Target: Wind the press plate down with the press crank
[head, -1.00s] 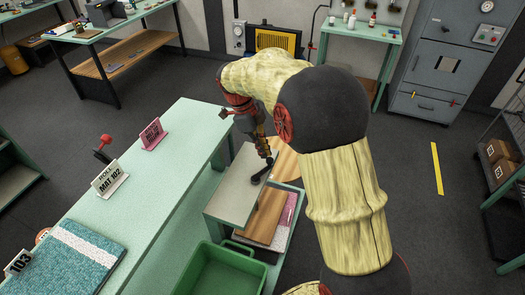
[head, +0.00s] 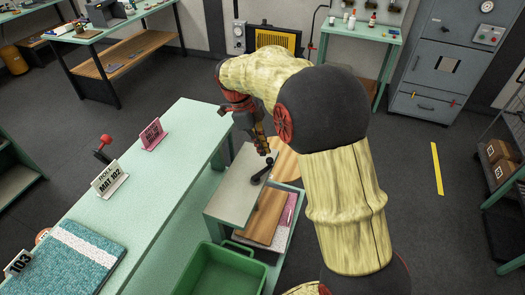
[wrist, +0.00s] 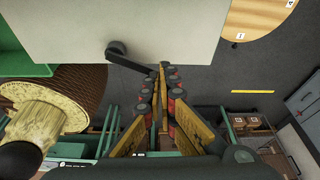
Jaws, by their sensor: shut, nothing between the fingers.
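The press crank (head: 260,172) is a black arm on a round hub, on top of the pale press top (head: 235,190). Its free end points up and right. In the wrist view the crank (wrist: 128,58) runs from its hub toward my fingertips, and its far end is partly hidden by them. A wooden board (head: 262,222), which looks like the press plate, shows below the press top's right edge. My gripper (head: 264,150) is shut and empty at the crank's free end; I cannot tell whether it touches. It also shows in the wrist view (wrist: 162,70).
A long green table (head: 160,165) with name cards and a teal mat (head: 75,255) stands to the left. A green bin (head: 222,272) is in front of the press. A round wooden top (head: 285,158) lies behind it. Open floor is to the right.

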